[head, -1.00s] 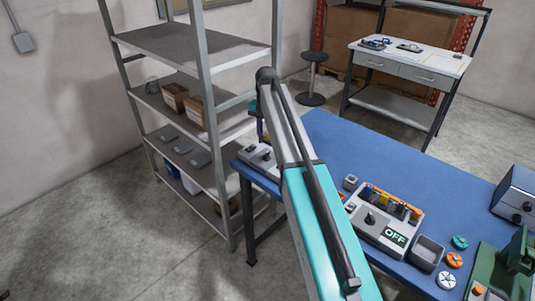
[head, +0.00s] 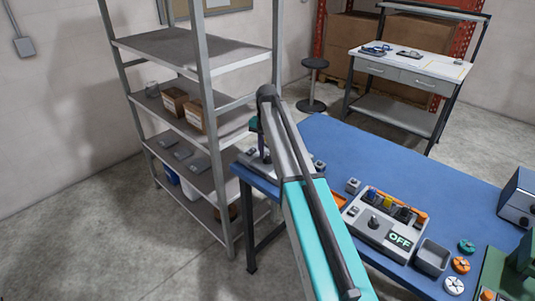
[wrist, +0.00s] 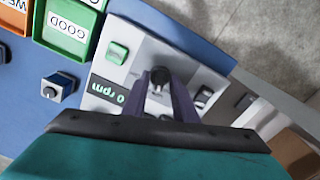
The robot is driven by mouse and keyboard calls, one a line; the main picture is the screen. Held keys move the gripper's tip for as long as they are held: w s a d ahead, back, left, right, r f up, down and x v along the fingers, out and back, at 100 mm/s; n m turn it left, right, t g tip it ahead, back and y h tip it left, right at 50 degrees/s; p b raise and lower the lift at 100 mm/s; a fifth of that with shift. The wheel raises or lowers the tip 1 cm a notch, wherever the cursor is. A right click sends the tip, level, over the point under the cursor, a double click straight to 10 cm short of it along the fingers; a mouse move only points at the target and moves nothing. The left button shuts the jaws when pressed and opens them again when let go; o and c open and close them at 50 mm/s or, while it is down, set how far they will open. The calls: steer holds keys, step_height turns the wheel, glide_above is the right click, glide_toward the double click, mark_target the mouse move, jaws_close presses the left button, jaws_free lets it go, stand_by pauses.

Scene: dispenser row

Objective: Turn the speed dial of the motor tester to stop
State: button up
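The motor tester (wrist: 140,45) is a pale grey box with a dark display reading "0 rpm", upside down in the wrist view, and a green button. Its speed dial (wrist: 158,82) is a dark knob. My gripper (wrist: 159,86) has its two purple-grey fingers on either side of the dial. I cannot tell whether they touch it. The dial's lower part and pointer are not clear. In the head view the tester (head: 246,157) stands at the left end of the blue table, partly hidden by my arm.
On the blue table (head: 350,150), a grey box (head: 365,233) with an "OFF" display stands right of my arm. A metal shelf (head: 190,52) stands left of the table.

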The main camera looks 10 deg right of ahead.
jaws_close()
steer(key=shift+n, duration=0.5)
steer(key=n, duration=0.3)
steer(key=shift+n, duration=2)
steer(key=shift+w, duration=0.1)
steer(key=shift+o, duration=1.1)
jaws_free()
